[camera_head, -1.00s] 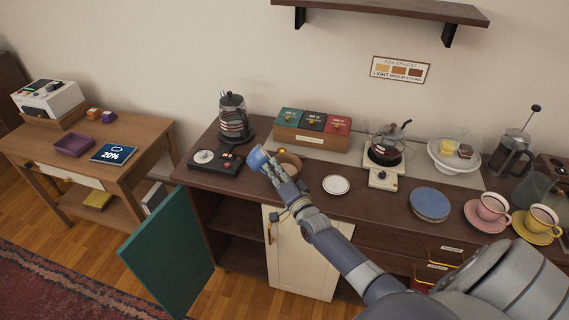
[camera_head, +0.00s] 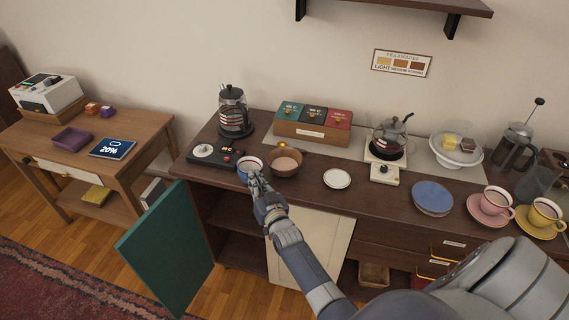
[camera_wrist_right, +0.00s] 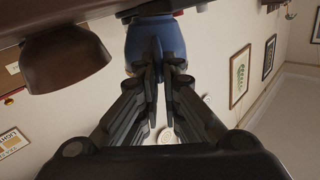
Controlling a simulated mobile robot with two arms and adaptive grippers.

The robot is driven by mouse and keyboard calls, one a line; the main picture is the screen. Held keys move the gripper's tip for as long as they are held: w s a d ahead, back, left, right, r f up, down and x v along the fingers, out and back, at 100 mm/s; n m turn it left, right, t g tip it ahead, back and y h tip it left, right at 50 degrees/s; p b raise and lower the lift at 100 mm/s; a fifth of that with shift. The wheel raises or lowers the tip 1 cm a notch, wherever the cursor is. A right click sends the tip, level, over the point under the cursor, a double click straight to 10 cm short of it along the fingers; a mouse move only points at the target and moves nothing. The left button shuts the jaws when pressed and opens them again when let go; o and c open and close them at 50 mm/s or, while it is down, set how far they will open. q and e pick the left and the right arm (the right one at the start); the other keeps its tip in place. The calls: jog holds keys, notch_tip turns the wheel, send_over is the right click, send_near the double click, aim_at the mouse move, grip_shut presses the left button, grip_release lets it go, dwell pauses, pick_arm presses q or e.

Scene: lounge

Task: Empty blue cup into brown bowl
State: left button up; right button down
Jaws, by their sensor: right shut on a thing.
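The blue cup (camera_head: 249,170) with a white rim stands about upright at the counter's front left, just left of the brown bowl (camera_head: 285,161). My right gripper (camera_head: 256,183) is shut on the cup from the front. In the right wrist view, which is upside down, the fingers (camera_wrist_right: 158,75) close on the blue cup (camera_wrist_right: 150,40). The brown bowl (camera_wrist_right: 65,62) is beside it there, apart from it. The bowl's inside looks pinkish-brown. The cup's inside looks pale, and I cannot tell whether anything is in it. My left gripper is out of view.
A black scale-like device (camera_head: 215,153) and a glass kettle (camera_head: 234,112) stand left of and behind the cup. A tea box (camera_head: 310,130) is behind the bowl. A white saucer (camera_head: 337,179) lies to its right. A teal cupboard door (camera_head: 168,250) hangs open below.

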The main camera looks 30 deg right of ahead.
jog(key=shift+n, duration=0.8)
jog(key=r+p, duration=0.2)
jog(key=a+r+p, duration=0.1)
jog(key=r+p, duration=0.1)
jog(key=shift+r, duration=0.4)
jog(key=shift+f, duration=0.1)
jog(key=s+a+n+y+b, duration=0.1)
jog(key=s+a+b, duration=0.2)
jog(key=s, duration=0.5)
jog(key=s+a+y+b, duration=0.1)
jog(key=s+a+b, duration=0.15)
jog(key=s, duration=0.55)
jog(key=s+a+r+b, duration=0.1)
jog(key=s+a+r, duration=0.1)
jog(key=s, duration=0.4)
jog(key=s+a+r+n+b, duration=0.1)
jog(key=s+a+r+b, duration=0.1)
jog(key=s+r, duration=0.3)
jog(key=shift+s+a+y, duration=0.15)
jog(key=shift+s+y, duration=0.25)
